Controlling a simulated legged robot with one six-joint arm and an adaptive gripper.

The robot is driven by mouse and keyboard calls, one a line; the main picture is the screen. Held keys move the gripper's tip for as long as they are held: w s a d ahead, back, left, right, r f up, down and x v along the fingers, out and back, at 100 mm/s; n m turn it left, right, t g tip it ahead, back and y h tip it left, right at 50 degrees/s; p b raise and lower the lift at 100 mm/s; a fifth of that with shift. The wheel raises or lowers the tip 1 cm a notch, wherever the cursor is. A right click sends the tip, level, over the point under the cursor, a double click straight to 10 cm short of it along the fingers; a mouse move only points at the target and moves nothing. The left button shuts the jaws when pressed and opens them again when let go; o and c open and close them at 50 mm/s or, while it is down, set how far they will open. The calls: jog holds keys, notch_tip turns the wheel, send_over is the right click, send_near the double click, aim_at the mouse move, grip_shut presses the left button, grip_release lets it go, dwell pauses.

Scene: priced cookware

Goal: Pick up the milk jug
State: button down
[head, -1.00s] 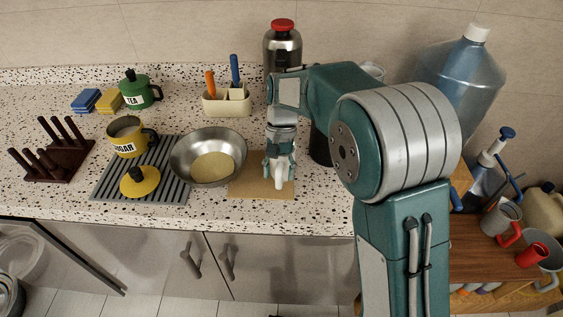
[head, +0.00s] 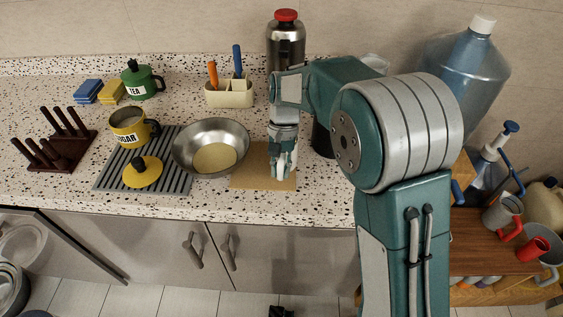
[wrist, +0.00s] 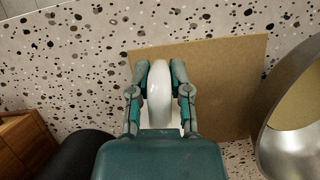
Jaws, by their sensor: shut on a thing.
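A small white, smooth, rounded object, which I take to be the milk jug (wrist: 160,92), shows between my fingers in the wrist view. Its full shape is hidden by my gripper (wrist: 160,68). My gripper is shut on it, with one teal and grey finger on each side. In the head view my gripper (head: 282,170) points down over the tan board (head: 250,180), and little of the jug can be made out there. Whether the jug touches the board is unclear.
A steel bowl (head: 240,135) stands just left of the board, and a dark cylinder (head: 321,140) stands to its right. A steel flask with a red lid (head: 286,45) stands behind. A sugar pot (head: 128,128) and yellow lid (head: 142,172) are farther left.

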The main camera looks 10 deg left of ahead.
jog(key=shift+r, duration=0.1)
jog(key=shift+r, duration=1.1)
jog(key=s+a+r, duration=0.5)
jog(key=a+r, duration=0.5)
jog(key=a, duration=0.3)
jog(key=shift+r, duration=0.3)
